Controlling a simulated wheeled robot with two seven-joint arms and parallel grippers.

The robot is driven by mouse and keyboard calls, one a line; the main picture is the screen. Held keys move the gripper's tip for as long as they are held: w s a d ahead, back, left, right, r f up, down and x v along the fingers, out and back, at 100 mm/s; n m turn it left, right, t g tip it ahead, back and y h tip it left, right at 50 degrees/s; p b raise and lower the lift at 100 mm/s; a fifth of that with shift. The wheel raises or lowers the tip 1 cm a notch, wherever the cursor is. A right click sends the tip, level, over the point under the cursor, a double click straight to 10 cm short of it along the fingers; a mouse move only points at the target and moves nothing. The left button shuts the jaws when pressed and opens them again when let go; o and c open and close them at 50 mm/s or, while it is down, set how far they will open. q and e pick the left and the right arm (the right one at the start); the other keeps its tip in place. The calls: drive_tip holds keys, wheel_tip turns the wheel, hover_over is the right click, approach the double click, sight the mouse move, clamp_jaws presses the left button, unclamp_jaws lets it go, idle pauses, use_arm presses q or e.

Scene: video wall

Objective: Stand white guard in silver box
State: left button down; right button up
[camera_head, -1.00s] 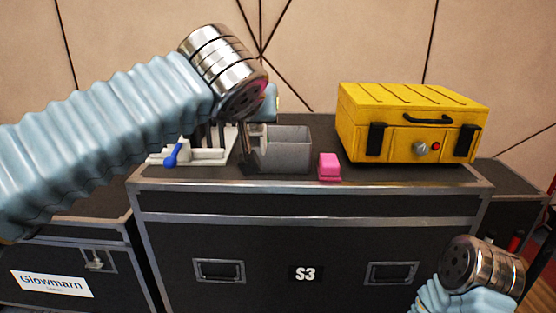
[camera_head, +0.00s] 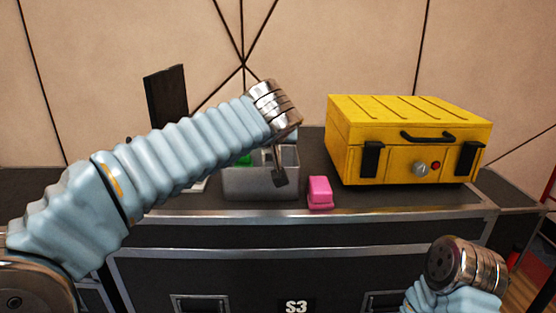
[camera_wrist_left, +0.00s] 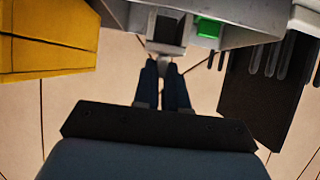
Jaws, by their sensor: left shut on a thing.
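The silver box (camera_head: 262,185) is a grey open-topped box on the black case, with a green thing (camera_head: 244,160) inside. My left gripper (camera_head: 279,172) hangs at the box's right end, its fingers pointing down and partly hidden by my wrist. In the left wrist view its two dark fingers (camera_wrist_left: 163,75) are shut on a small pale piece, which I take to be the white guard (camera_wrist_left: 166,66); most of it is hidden. The silver box (camera_wrist_left: 235,38) and the green thing (camera_wrist_left: 207,27) show there too. My right wrist shows at the lower right, its fingers out of sight.
A pink block (camera_head: 320,192) lies just right of the box. A yellow case (camera_head: 408,140) stands farther right. A dark upright panel (camera_head: 165,95) rises behind my left arm, which hides much of the left side. The black case's front strip (camera_head: 400,210) is clear.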

use_arm(q)
drive_tip(key=w+f, duration=0.1)
drive_tip(key=w+d+f, duration=0.1)
drive_tip(key=f, duration=0.1)
drive_tip(key=shift+d, duration=0.2)
drive_tip(key=shift+w+d+f+b, duration=0.15)
drive_tip(key=shift+f+b, duration=0.1)
drive_tip(key=shift+f, duration=0.7)
drive_tip(key=shift+w+f+b, duration=0.1)
drive_tip(key=shift+f+b, duration=0.1)
drive_tip(key=shift+f, duration=0.7)
drive_tip(key=shift+f, duration=0.1)
drive_tip(key=c, duration=1.1)
unclamp_jaws()
drive_tip(key=shift+r, duration=0.2)
drive_tip(key=shift+s+r, duration=0.1)
drive_tip(key=shift+s, duration=0.2)
drive_tip(key=v, duration=1.1)
drive_tip(key=shift+b, duration=0.4)
